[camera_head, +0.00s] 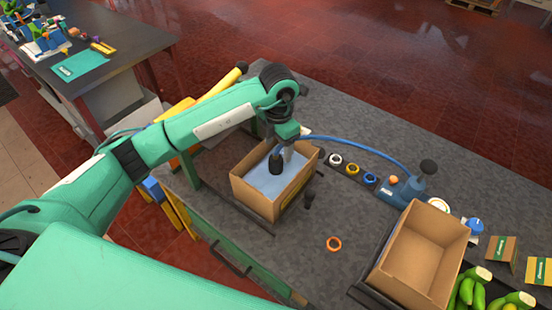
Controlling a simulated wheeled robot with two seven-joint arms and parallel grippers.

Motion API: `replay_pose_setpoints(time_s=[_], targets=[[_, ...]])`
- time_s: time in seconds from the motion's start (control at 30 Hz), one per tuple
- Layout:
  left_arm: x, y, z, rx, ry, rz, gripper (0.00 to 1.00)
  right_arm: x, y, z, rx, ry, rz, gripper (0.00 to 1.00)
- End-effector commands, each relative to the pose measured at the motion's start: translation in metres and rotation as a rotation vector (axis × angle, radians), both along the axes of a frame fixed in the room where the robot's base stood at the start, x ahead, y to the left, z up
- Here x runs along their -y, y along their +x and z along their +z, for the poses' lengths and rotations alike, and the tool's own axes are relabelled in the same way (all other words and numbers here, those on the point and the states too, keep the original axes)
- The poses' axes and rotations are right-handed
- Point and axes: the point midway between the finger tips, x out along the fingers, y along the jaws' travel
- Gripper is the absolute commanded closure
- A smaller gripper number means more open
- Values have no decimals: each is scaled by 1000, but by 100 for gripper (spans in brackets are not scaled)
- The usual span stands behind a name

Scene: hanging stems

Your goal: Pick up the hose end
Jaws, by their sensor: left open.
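A blue hose (362,147) runs from a blue fixture (403,190) with a black knob, arching left to my left gripper (286,147). My left gripper points down over an open cardboard box (293,190) with a light blue lining. The gripper is open. A dark, blunt piece (275,161) shows just below and beside it, over the box; I cannot tell for sure whether it is the hose end. The hose passes behind the gripper there, so its end is partly hidden. My right gripper is not in view.
Several rings (353,170) sit in a dark strip behind the box. An orange ring (333,243) lies on the grey bench (300,268). An empty cardboard box (427,247) stands at right, near green produce (470,291). A small dark upright piece (309,199) stands by the lined box.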

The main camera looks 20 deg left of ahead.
Motion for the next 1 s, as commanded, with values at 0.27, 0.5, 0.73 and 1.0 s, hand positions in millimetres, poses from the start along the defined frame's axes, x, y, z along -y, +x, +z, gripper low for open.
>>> replay_pose_setpoints(time_s=[0.27, 0.5, 0.73, 1.0], targets=[[0, 0, -27, 0, -2, 0, 37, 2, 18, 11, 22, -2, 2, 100], [-5, -4, -46, -5, -3, 1, 37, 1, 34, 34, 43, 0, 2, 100], [-6, -4, -75, -3, -2, -1, 37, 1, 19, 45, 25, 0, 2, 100], [-6, -4, -79, 0, -3, -2, 37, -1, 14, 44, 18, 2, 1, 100]])
